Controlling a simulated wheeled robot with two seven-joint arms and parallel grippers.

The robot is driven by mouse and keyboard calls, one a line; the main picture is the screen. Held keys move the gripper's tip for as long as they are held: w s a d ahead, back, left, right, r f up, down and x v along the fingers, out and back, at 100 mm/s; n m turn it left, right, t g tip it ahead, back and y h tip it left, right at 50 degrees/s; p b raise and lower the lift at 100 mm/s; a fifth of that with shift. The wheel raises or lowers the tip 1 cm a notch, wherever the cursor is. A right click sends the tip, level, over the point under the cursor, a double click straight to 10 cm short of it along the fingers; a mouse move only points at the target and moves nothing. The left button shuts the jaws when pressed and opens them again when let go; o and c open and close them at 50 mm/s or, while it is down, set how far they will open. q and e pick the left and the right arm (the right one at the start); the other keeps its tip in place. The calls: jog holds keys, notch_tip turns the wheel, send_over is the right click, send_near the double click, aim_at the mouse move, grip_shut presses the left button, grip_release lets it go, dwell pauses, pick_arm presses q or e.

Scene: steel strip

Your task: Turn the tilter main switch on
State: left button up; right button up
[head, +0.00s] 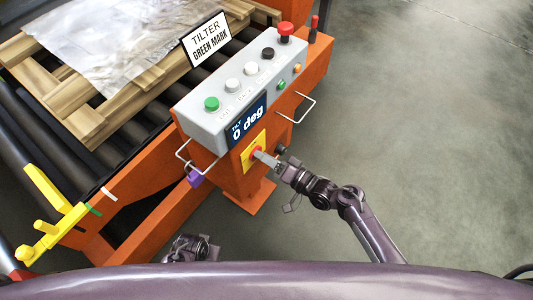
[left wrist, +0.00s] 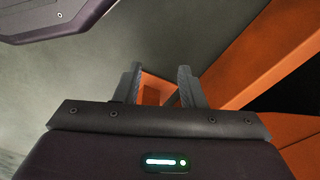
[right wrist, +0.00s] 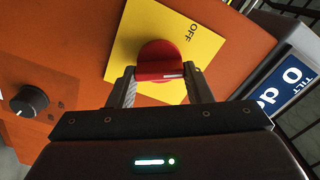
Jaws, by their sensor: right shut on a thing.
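The main switch is a red rotary knob (right wrist: 160,62) on a yellow plate (right wrist: 203,45) marked OFF, on the orange front of the tilter stand. In the head view the yellow plate (head: 250,158) sits below the blue display reading 0 deg. My right gripper (right wrist: 160,85) is shut on the red knob, one finger on each side. In the head view my right gripper (head: 266,159) reaches the knob from the right and covers part of it. My left gripper (left wrist: 158,85) is open and empty, low near the orange frame.
A grey control box (head: 235,85) with several buttons and a red emergency stop (head: 286,30) tops the stand. Wire guards (head: 296,108) stick out beside it. A black knob (right wrist: 30,101) sits near the switch. A yellow lever (head: 52,215) stands left. Floor at right is clear.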

pick_arm(q)
jog(key=s+a+f+p, duration=0.1)
jog(key=s+f+p, duration=0.1)
jog(key=s+f, duration=0.2)
jog(key=shift+a+f, duration=0.4)
pick_arm(e)
jog(key=shift+f+m, duration=0.1)
jog(key=shift+m, duration=3)
jog(key=o, duration=1)
jog(key=shift+d, duration=0.15)
pick_arm(q)
jog(key=shift+s+a+f+p, duration=0.1)
jog(key=shift+s+f+p, duration=0.15)
jog(key=shift+s, duration=0.25)
jog(key=shift+s+a+f+p, duration=0.1)
jog(key=shift+s+f+p, duration=0.05)
jog(key=shift+s+p, duration=0.25)
pick_arm(e)
jog(key=v, duration=0.7)
jog(key=shift+s+d, duration=0.2)
jog(key=shift+d, duration=0.05)
pick_arm(q)
jog(key=shift+d, duration=0.15)
